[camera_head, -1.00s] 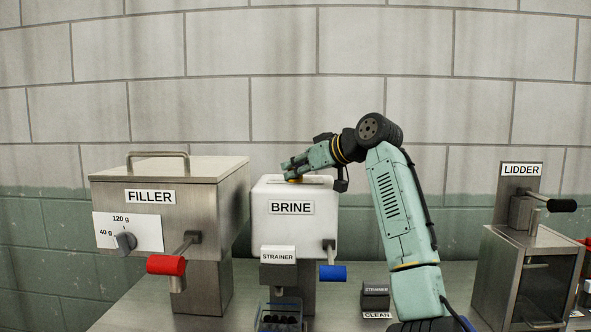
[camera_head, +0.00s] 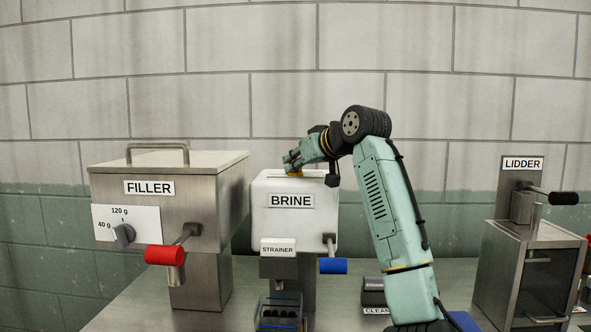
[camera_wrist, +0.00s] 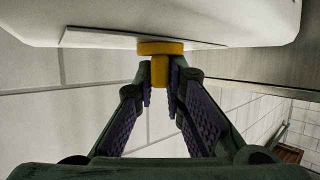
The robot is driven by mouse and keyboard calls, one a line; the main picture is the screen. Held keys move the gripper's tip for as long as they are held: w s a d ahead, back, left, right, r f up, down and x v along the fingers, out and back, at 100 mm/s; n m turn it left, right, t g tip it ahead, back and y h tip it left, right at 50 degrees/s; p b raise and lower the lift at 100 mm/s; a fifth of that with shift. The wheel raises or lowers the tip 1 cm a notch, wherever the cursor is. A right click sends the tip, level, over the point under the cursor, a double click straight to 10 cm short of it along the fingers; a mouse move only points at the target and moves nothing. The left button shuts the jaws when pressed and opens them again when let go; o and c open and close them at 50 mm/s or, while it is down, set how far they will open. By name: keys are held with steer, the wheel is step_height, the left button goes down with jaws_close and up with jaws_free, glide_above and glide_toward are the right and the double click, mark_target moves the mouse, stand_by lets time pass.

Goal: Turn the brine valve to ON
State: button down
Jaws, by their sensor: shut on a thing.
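The white brine tank (camera_head: 300,228), labelled BRINE, stands in the middle of the head view. It also shows along the top of the wrist view (camera_wrist: 240,22). A yellow valve knob (camera_wrist: 160,47) with a round base and a short stem sits on its plate; only a small yellow spot of it shows in the head view (camera_head: 295,174). My gripper (camera_head: 291,161) is at the top of the tank. In the wrist view its fingers (camera_wrist: 165,88) stand on both sides of the yellow stem, shut on it. No ON marking is readable.
A blue lever (camera_head: 333,266) sticks out below the tank. The steel filler (camera_head: 215,205) with a red lever (camera_head: 165,255) is left, the lidder (camera_head: 505,265) right. A strainer housing (camera_head: 278,268) and a small block (camera_head: 373,292) stand between, on the counter (camera_head: 130,315).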

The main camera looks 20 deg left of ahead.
steer(key=m+t+h+b, duration=0.1)
steer(key=m+t+h, duration=0.3)
steer(key=m, duration=0.1)
steer(key=shift+a+h+b, duration=0.1)
steer(key=shift+h+b, duration=0.2)
steer(key=shift+h, duration=0.1)
steer(key=shift+m+t+h, duration=0.6)
steer(key=shift+m+h, duration=1.1)
steer(key=c, duration=1.7)
jaws_free()
steer(key=shift+o, duration=0.2)
steer(key=v, duration=1.2)
steer(key=shift+a, duration=0.1)
